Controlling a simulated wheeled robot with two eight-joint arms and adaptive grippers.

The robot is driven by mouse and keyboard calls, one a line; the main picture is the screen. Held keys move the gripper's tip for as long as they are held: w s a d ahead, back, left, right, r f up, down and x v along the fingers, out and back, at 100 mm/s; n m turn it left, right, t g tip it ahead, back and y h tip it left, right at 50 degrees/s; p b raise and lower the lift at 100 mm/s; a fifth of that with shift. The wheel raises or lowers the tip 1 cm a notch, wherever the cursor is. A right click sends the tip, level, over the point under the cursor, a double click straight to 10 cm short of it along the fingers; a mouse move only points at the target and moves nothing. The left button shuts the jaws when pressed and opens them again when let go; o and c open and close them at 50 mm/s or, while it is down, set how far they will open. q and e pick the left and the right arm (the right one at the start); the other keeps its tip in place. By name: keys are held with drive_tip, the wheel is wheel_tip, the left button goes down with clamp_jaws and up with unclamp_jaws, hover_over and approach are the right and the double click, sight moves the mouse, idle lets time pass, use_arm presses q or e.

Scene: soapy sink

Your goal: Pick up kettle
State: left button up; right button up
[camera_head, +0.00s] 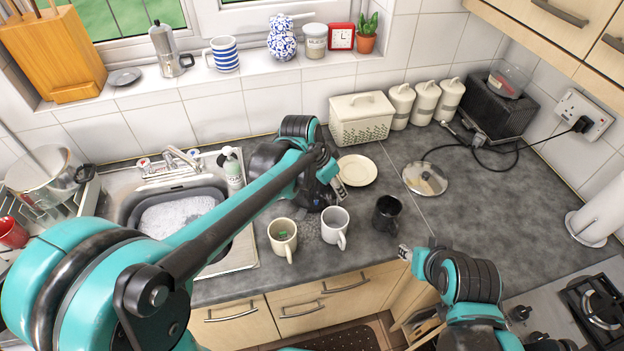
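I cannot make out a clear kettle. The nearest in look is a silver stovetop pot (168,50) with a dark handle, upright on the windowsill at the upper left, far from both grippers. My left arm crosses the middle and hides part of the counter and sink edge. My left gripper (338,187) is over the counter, beside the cream plate and behind the mugs. My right gripper (404,252) is near the counter's front edge, just in front of the black mug. Neither gripper shows its fingers well enough to tell open from shut. Neither visibly holds anything.
A cream mug (283,238), a white mug (335,225) and a black mug (387,212) stand near the front edge. A soapy sink (128,205) is left.

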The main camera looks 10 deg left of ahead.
use_arm(q)
drive_tip(key=b+x, duration=0.1)
drive_tip(key=x, duration=0.4)
drive_tip(key=b+x, duration=0.1)
drive_tip(key=x, duration=0.4)
drive_tip(key=shift+w+a+b, duration=0.15)
drive_tip(key=shift+w+b, duration=0.1)
drive_tip(key=shift+b, duration=0.05)
drive_tip(key=shift+c, duration=0.3)
